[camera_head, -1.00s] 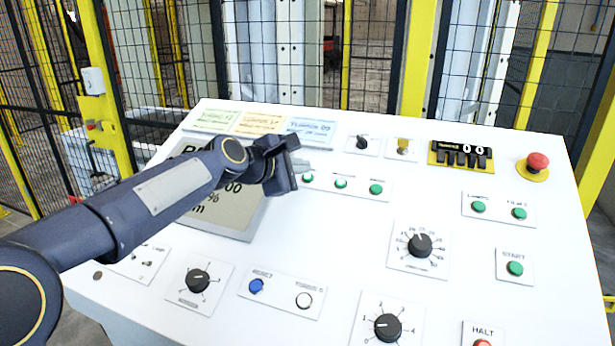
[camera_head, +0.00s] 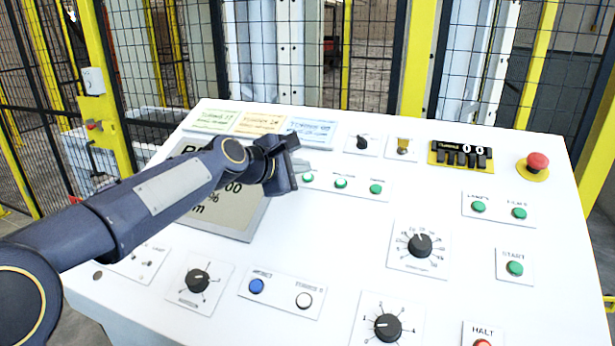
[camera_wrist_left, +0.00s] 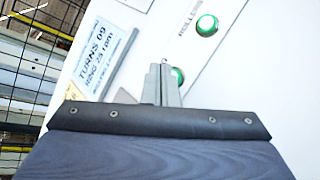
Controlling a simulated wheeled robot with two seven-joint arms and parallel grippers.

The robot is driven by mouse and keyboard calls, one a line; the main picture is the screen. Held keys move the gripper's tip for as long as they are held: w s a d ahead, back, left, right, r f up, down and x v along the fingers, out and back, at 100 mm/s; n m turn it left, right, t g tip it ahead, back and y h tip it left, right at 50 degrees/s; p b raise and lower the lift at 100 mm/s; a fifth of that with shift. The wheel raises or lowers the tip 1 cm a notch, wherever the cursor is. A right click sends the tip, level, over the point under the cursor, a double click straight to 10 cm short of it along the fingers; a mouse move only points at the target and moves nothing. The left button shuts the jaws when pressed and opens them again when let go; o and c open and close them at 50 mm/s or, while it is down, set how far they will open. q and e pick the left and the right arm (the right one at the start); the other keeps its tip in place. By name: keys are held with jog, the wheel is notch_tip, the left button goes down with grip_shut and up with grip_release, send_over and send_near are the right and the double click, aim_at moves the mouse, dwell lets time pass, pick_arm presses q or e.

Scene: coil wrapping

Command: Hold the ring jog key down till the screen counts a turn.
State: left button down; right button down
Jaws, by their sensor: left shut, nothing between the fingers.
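A row of three green keys sits on a white plate (camera_head: 358,192) on the sloped panel. My left gripper (camera_wrist_left: 163,70) is shut and empty, its tips at the left green key (camera_head: 308,178). In the left wrist view the fingers partly cover that key (camera_wrist_left: 178,76), and its label is hidden; whether they press it I cannot tell. The key beside it (camera_wrist_left: 207,25) is labelled ROLLERS. The grey screen (camera_head: 235,205) is partly hidden behind my left arm; only parts of its text show. My right gripper is not in view.
A card reading TURNS 09 (camera_wrist_left: 103,55) lies near the fingers. Knobs and keys fill the front. Yellow-framed mesh fencing stands behind the panel.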

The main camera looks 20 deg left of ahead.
pick_arm(q)
jog(key=shift+f, duration=0.1)
jog(key=shift+w+f, duration=0.2)
jog(key=shift+f, duration=0.05)
